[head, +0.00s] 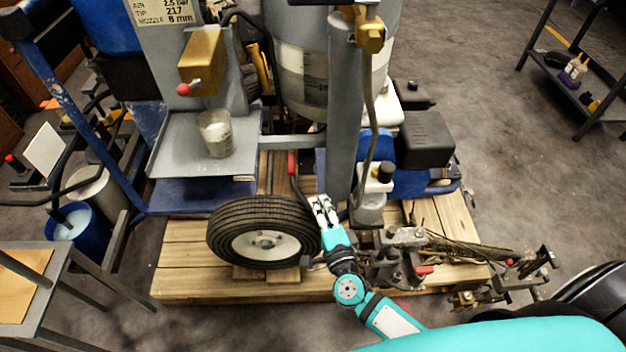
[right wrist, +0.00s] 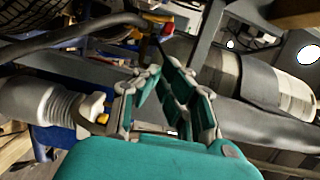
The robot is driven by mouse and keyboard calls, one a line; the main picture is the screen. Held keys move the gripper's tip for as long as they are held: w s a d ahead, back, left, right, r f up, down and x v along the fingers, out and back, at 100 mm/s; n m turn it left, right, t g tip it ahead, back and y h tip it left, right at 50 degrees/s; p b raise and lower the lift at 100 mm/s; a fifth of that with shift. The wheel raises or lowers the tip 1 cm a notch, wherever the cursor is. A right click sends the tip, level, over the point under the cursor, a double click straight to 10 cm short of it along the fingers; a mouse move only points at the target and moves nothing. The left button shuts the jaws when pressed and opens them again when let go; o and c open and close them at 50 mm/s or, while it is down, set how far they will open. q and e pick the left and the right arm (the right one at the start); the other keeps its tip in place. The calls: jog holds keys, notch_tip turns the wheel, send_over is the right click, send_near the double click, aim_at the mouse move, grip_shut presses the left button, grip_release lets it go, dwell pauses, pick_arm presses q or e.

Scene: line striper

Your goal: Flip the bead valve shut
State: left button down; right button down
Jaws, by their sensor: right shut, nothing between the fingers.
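My right gripper (head: 322,208) is beside the right edge of the black tyre, below the grey upright tube (head: 344,110). Its fingers are shut and hold nothing; they also fill the middle of the right wrist view (right wrist: 165,88). A red-handled lever (head: 292,164) stands up and to the left of the fingertips, apart from them in the picture. A brass block (head: 202,62) with a red knob (head: 183,89) is on the grey panel at upper left. I cannot tell for certain which of these is the bead valve. My left gripper is not in view.
The tyre (head: 228,226) rests on the wooden pallet (head: 190,286). A clear cup (head: 216,132) stands on a grey tray (head: 175,150). Metal clamp parts (head: 405,240) crowd the right of my gripper. Bare floor (head: 505,150) lies farther right.

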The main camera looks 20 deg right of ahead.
jog(key=shift+r, duration=0.2)
jog(key=shift+w, duration=0.15)
send_near(291, 160)
jog(key=w+d, duration=0.3)
jog(key=w, duration=0.2)
jog(key=shift+s+d+f, duration=0.15)
jog(key=shift+f, duration=0.25)
